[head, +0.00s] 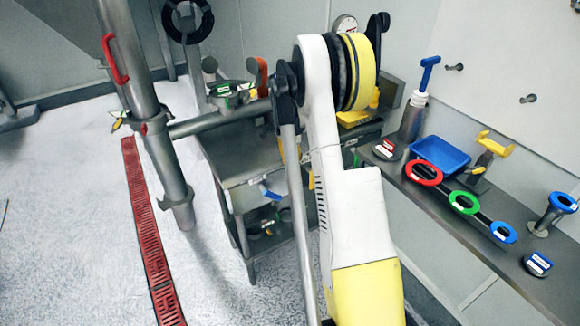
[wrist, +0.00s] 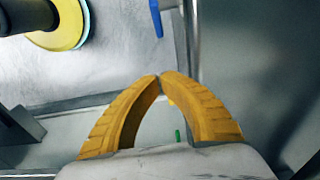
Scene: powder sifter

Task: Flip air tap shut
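A small blue lever (head: 269,193), which looks like the air tap's handle, sits at the front side of the grey metal stand, left of my arm. In the wrist view a blue lever (wrist: 156,18) hangs down at the top edge, beyond my fingertips and apart from them; I cannot tell for sure that it is the same one. My gripper (wrist: 160,76) has its two orange-yellow fingers meeting at the tips, with nothing seen held between them. In the head view the gripper is not discernible behind my white and yellow arm.
A grey shelf at right holds a blue tray (head: 441,154), red (head: 424,175) and green (head: 464,202) rings and other tools. A steel post (head: 150,125) with a red handle stands left. A red floor grate (head: 150,230) runs along open floor. A yellow round part (wrist: 58,25) shows upper left.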

